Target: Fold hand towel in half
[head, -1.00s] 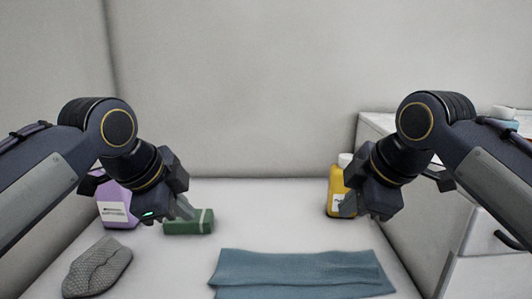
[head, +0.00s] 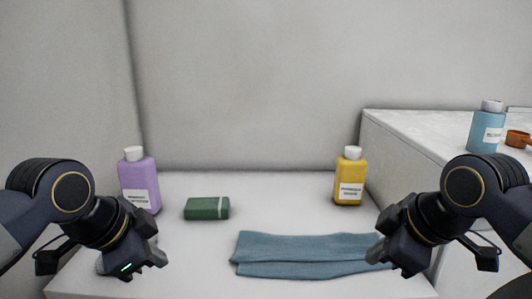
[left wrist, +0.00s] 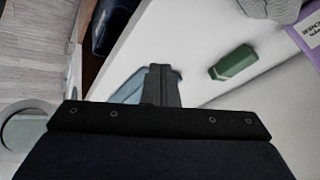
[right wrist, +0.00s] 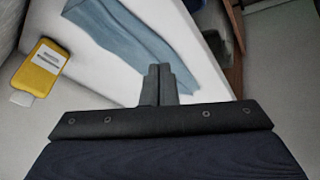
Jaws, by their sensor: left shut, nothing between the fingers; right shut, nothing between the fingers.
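The blue hand towel (head: 300,254) lies as a long, narrow strip on the white counter near its front edge, with a lengthwise crease or layer edge showing. It also shows in the right wrist view (right wrist: 130,42), and a part of it in the left wrist view (left wrist: 130,88). My left gripper (head: 160,254) is shut and empty, to the left of the towel and apart from it. My right gripper (head: 374,256) is shut and empty at the towel's right end, covering a little of it in the head view. I cannot tell whether it touches the cloth.
A purple bottle (head: 139,182), a green sponge (head: 206,208) and a yellow bottle (head: 349,178) stand along the back of the counter (head: 270,195). A grey cloth (left wrist: 272,8) is mostly behind my left gripper. A blue bottle (head: 486,128) stands on the higher surface at right.

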